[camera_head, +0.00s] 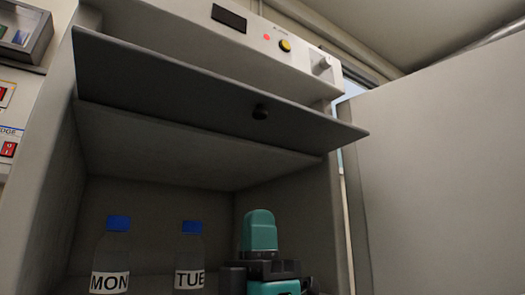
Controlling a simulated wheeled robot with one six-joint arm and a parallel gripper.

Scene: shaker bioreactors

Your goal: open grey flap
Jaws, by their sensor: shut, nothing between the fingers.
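The grey flap (190,95) is a wide dark panel across the upper part of the shaker cabinet. It stands raised and juts out towards me, and its face shows from below. The cabinet's front opening is uncovered below the flap. A teal and black part of my arm shows low in the opening, to the right of the bottles, well below the flap. I cannot make out my gripper's fingers.
Inside stand two blue-capped bottles, MON (110,258) and TUE (189,258). The control panel (262,38) with a yellow button (285,45) is above the flap. A large pale panel (445,170) fills the right. A grey-framed case (22,35) is at top left.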

